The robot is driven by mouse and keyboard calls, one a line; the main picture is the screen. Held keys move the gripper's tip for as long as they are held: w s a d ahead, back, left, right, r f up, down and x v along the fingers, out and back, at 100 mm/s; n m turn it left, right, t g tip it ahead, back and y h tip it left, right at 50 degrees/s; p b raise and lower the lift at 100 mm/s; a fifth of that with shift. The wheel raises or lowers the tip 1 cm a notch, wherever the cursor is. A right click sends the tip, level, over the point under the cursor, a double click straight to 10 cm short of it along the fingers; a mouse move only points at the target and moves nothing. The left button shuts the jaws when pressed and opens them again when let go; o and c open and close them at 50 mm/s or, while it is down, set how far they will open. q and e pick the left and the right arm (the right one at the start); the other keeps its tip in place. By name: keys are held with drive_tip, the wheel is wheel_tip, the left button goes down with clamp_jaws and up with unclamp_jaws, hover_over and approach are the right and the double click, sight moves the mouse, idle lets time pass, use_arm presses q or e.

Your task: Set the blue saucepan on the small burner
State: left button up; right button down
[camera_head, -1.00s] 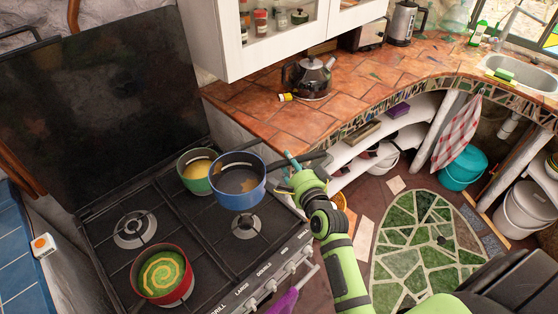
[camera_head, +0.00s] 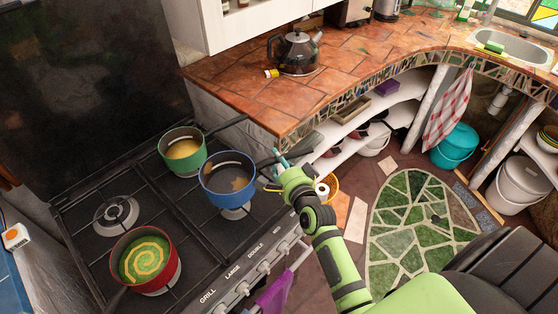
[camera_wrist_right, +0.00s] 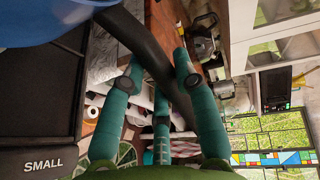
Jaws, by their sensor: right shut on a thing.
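The blue saucepan (camera_head: 222,195) is upright over the right side of the black stove, with brownish contents. A burner (camera_head: 237,213) shows partly from under its base; I cannot tell whether the pan touches the grate. My right gripper (camera_head: 280,165) is shut on the pan's dark handle, from the right. In the right wrist view the black handle (camera_wrist_right: 148,48) runs between the teal fingers, and the blue pan wall (camera_wrist_right: 40,22) fills the upper left corner. The word SMALL (camera_wrist_right: 43,164) shows on the stove front there. My left gripper is not in view.
A green saucepan (camera_head: 183,168) with yellow contents stands just behind the blue one. A red saucepan (camera_head: 170,276) stands front left. A bare burner (camera_head: 116,212) lies back left. The tiled counter (camera_head: 240,85) with a kettle (camera_head: 297,55) is right of the stove.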

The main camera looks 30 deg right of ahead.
drive_tip(key=shift+f+b, duration=1.55)
drive_tip(key=shift+f, duration=0.7)
drive_tip(key=shift+f+b, duration=0.3)
drive_tip(key=shift+f, duration=0.1)
drive_tip(key=c, duration=0.9)
unclamp_jaws()
drive_tip(key=shift+c, duration=0.2)
drive_tip(key=shift+o, duration=0.3)
drive_tip(key=s+a+r, duration=0.1)
drive_tip(key=s, duration=1.1)
drive_tip(key=shift+r, duration=0.35)
